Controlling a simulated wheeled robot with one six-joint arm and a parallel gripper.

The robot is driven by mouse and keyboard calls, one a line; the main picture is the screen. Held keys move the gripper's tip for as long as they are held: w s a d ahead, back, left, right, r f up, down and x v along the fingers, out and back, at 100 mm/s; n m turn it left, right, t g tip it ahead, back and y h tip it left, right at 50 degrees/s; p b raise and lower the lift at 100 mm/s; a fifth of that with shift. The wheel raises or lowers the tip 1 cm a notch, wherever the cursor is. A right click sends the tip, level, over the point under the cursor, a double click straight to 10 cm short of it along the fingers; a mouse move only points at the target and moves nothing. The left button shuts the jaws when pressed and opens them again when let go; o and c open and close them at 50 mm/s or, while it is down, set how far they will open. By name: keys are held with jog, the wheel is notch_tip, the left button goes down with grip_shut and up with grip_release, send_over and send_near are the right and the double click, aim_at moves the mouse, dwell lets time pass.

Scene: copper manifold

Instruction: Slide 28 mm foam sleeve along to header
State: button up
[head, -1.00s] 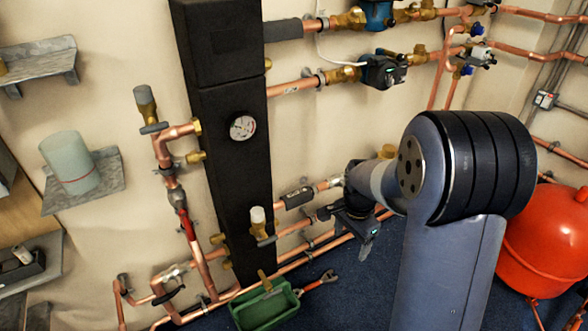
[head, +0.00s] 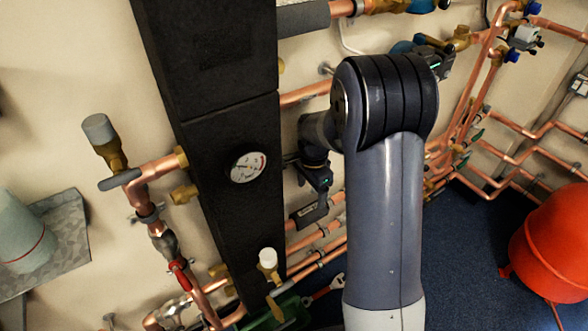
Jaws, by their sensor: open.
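The header appears as a tall black insulated box (head: 225,110) with a round white gauge (head: 248,167) on its front. A thick grey foam sleeve (head: 303,17) covers the upper pipe right beside the header. A shorter dark piece (head: 308,211) shows on a lower copper pipe right of the header; I cannot tell where it ends and my gripper begins. My gripper (head: 318,186) is open, just right of the header and close above that lower pipe. My own arm hides part of the pipes behind it. Whether a jaw touches anything is unclear.
A valve with a white cap (head: 268,258) stands out low in front of the header. A green tray (head: 285,312) lies at the bottom. A red vessel (head: 553,245) stands at right. Blue floor (head: 470,240) is clear between. A grey shelf (head: 65,235) juts out at left.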

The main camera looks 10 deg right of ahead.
aim_at(300, 214)
jog(key=shift+w+a+f, duration=0.1)
jog(key=shift+w, duration=0.15)
jog(key=shift+f, duration=0.3)
notch_tip(300, 214, down, 10)
jog(key=shift+b, duration=1.05)
jog(key=shift+c, duration=0.5)
jog(key=c, duration=0.9)
jog(key=shift+s+a, duration=0.3)
jog(key=shift+a, duration=0.4)
jog(key=shift+s+a, duration=0.3)
jog(key=shift+a, duration=0.4)
jog(key=shift+c, duration=0.3)
jog(key=shift+a, duration=0.1)
